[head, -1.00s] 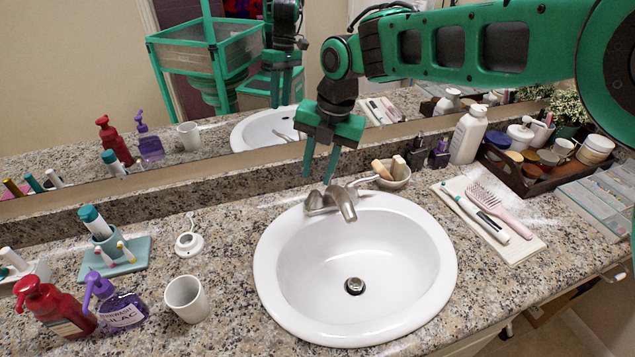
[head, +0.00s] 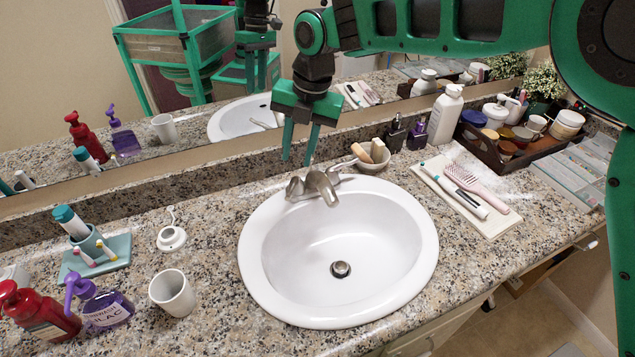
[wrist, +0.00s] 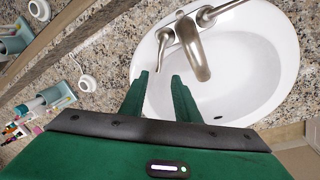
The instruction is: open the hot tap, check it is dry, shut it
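The brushed-metal tap stands at the back rim of the white sink (head: 262,275), with its spout (head: 322,187) over the bowl. A short handle (head: 294,187) is left of the spout, and a lever handle (head: 343,165) points right and back. No hot or cold mark is readable. No water shows from the spout, which also appears in the wrist view (wrist: 194,50). My gripper (head: 297,158) points down above and behind the left handle, fingers apart and empty.
A cream cup (head: 172,293), purple bottle (head: 103,306) and red bottle (head: 38,312) stand left of the sink. A hairbrush (head: 478,187) lies on a cloth at right. A mirror runs behind.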

